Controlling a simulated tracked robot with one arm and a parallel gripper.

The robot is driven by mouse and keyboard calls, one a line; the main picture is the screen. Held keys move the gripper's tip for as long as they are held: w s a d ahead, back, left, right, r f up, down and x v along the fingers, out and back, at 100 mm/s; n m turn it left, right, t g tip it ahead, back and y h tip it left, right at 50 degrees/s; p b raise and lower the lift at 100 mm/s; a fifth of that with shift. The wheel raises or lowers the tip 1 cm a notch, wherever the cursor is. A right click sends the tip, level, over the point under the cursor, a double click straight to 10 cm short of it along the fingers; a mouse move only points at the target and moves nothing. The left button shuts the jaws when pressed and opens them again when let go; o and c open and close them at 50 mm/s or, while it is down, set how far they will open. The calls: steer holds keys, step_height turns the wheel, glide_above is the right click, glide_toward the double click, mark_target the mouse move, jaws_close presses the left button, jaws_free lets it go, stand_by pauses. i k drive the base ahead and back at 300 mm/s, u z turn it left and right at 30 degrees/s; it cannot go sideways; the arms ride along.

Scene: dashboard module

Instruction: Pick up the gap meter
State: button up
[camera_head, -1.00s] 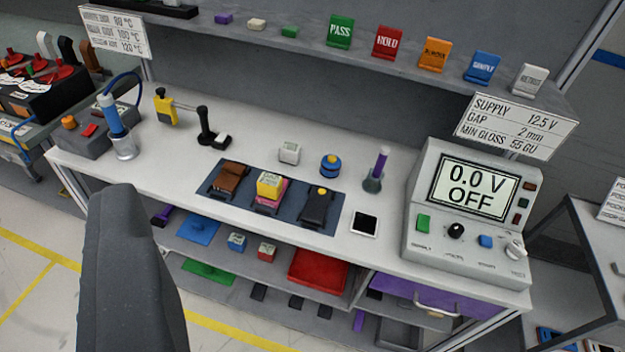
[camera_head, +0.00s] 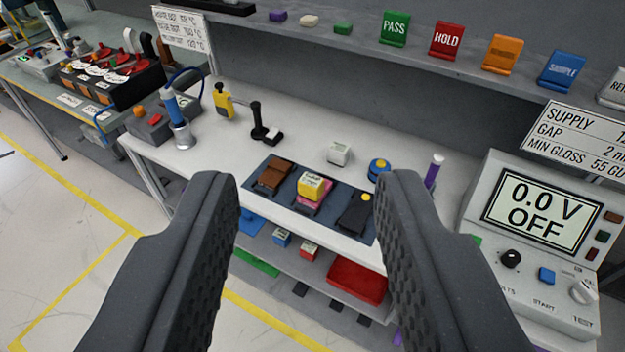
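My gripper (camera_head: 308,180) is open and empty, its two dark fingers wide apart in front of the bench. No readable label marks the gap meter. A small yellow and black upright tool (camera_head: 222,101) at the back left of the bench may be it, but I cannot tell for sure. It stands beyond and above my left fingertip, apart from it.
A dark tray (camera_head: 257,184) holds a brown clip, a yellow block on a pink clip and a black clip. A white cube (camera_head: 339,153) and blue knob (camera_head: 379,168) stand behind. The supply box (camera_head: 540,200) is at right. A blue-handled tool (camera_head: 177,115) stands at left.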

mark_target(311, 186)
steer(key=i, duration=1)
steer(key=z, duration=1.3)
steer(key=k, duration=1.2)
steer(key=u, duration=0.85)
steer(key=i, duration=0.95)
